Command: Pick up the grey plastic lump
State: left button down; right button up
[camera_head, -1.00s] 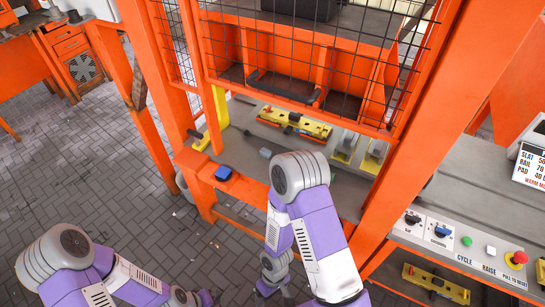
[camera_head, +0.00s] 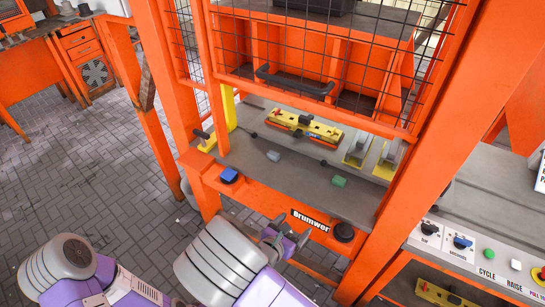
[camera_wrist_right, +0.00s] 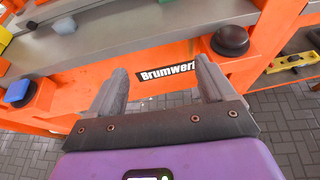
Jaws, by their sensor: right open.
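The grey plastic lump (camera_head: 273,156) is small and lies on the grey press bed (camera_head: 305,172) inside the orange frame. My right gripper (camera_head: 289,232) is in front of the orange front beam, below and apart from the grey lump. Its two fingers (camera_wrist_right: 160,85) are spread and empty, facing the Brumwerk label.
A wire mesh guard (camera_head: 330,55) hangs above the bed. An orange post (camera_head: 420,150) stands at right. A yellow mould (camera_head: 303,127) lies behind the lump.

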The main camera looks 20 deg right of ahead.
aim_at(274, 156)
jog(key=i, duration=0.95)
